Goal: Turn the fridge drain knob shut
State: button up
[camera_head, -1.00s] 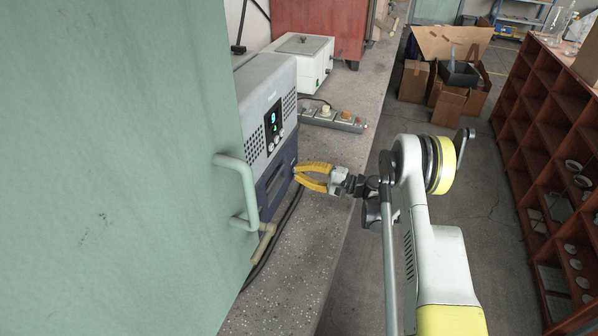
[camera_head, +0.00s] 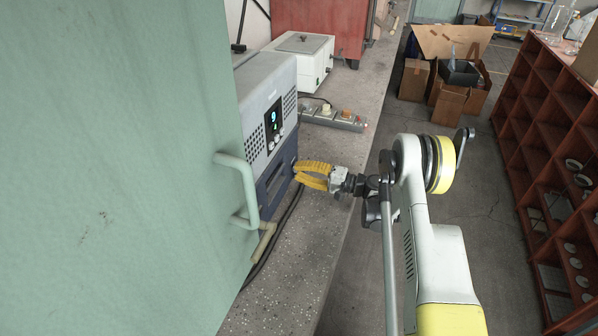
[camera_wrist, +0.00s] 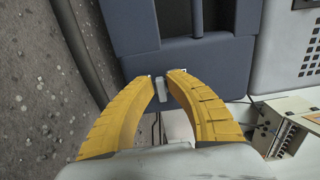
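The fridge appears to be the grey and dark blue benchtop unit (camera_head: 268,88) with a lit display and vents, partly hidden by the green cabinet. In the wrist view its dark blue lower face (camera_wrist: 205,62) fills the upper middle. A small pale drain knob (camera_wrist: 161,84) sits at that face's lower edge, between my fingertips. My gripper (camera_head: 297,169) reaches in from the right with its yellow ridged fingers closed in on the knob. In the wrist view the gripper (camera_wrist: 163,77) has a fingertip on each side of it, apparently touching. The knob is hidden in the head view.
The green cabinet (camera_head: 110,150) with its bar handle (camera_head: 246,190) blocks the left. A power strip (camera_head: 332,118) and white box (camera_head: 303,58) stand behind the unit. A dark cable (camera_head: 275,238) lies on the concrete bench (camera_head: 290,285). The bench's front is clear.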

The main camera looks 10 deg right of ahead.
jog(key=shift+o, duration=0.8)
jog(key=v, duration=1.2)
